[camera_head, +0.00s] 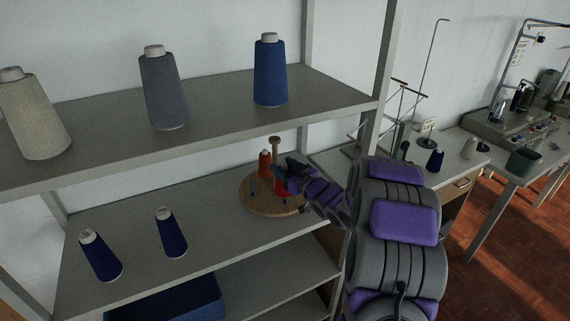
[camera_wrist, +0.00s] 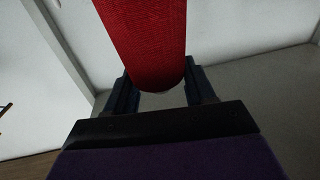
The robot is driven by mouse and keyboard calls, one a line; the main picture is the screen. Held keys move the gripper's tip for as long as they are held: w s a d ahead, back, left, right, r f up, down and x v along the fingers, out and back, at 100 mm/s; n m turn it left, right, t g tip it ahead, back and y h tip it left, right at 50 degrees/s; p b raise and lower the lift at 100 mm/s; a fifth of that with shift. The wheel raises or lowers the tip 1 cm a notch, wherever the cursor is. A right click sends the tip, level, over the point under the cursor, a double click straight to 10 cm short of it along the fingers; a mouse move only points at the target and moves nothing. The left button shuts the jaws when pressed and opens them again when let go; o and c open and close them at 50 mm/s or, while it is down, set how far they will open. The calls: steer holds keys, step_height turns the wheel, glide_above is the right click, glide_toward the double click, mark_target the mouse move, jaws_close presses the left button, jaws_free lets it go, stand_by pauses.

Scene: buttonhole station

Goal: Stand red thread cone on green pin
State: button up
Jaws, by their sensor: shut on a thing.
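My gripper (camera_head: 284,171) is shut on the red thread cone (camera_wrist: 146,42), which fills the space between the two dark fingers in the wrist view. In the head view a strip of the red cone (camera_head: 281,187) shows below my gripper, over the round wooden stand (camera_head: 262,208). I cannot tell whether the cone touches the stand. The stand has a central wooden post (camera_head: 275,146) with a knob, and a small bluish pin (camera_head: 254,187) at its left. I cannot make out a green pin; my gripper and the cone cover part of the stand.
An orange-red cone (camera_head: 265,162) stands at the back left of the stand. Two navy cones (camera_head: 101,257) (camera_head: 171,233) stand left on the same shelf. The upper shelf (camera_head: 215,107) holds cream, grey and blue cones. A shelf upright (camera_head: 377,80) rises close to my arm.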

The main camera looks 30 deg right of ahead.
steer(key=shift+d+f+b, duration=0.2)
steer(key=shift+d+f, duration=0.1)
steer(key=shift+f, duration=0.45)
steer(key=shift+d+f+b, duration=0.15)
steer(key=shift+d+f, duration=0.15)
steer(key=shift+f, duration=0.4)
steer(key=shift+a+f, duration=0.25)
steer(key=shift+a, duration=0.1)
steer(key=shift+d, duration=0.25)
steer(key=shift+a+f, duration=0.15)
steer(key=shift+f, duration=0.25)
steer(key=o, duration=1.5)
steer(key=shift+o, duration=0.2)
steer(key=shift+s, duration=0.1)
steer(key=p+v, duration=0.2)
steer(key=v, duration=1.5)
steer(key=shift+p, duration=0.35)
steer(key=shift+f, duration=0.1)
